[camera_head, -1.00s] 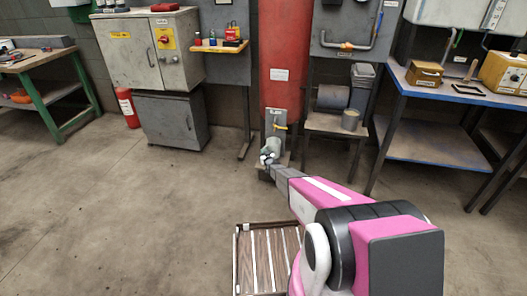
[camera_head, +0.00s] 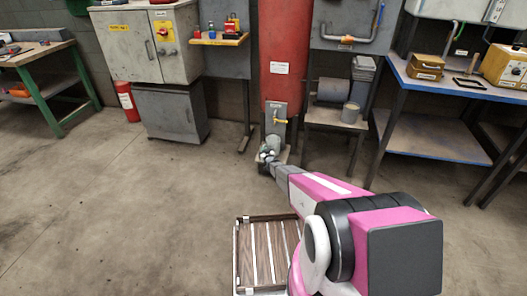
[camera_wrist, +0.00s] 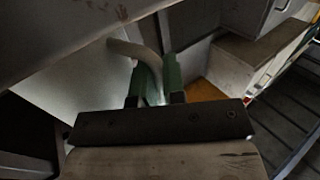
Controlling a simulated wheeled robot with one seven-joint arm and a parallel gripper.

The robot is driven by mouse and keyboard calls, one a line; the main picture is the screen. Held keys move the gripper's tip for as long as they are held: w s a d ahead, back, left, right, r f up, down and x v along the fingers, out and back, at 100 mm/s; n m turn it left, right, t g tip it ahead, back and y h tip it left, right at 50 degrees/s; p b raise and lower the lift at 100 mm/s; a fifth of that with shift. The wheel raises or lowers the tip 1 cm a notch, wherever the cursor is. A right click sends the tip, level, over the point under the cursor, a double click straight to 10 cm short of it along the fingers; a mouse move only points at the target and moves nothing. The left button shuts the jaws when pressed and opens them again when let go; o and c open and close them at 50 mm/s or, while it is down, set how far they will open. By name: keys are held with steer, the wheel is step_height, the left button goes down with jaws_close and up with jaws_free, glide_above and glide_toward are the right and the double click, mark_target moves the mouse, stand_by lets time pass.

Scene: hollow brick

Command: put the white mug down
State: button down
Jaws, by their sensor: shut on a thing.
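In the wrist view, my gripper (camera_wrist: 155,95) has its two greenish fingers closed on a pale curved piece (camera_wrist: 132,50), which looks like the handle of the white mug. A pale surface (camera_wrist: 75,90) beside it may be the mug's body, but the dim close view leaves this unclear. In the head view, my gripper (camera_head: 268,157) is small and far off, in front of the base of the red column. A small greyish round shape (camera_head: 273,143) sits at the fingers; I cannot tell whether it is the mug or what is under it.
A slatted wooden crate (camera_head: 238,245) lies nearer. Open floor spreads left.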

steer(key=shift+f, duration=0.45)
steer(key=c, duration=1.1)
jaws_free()
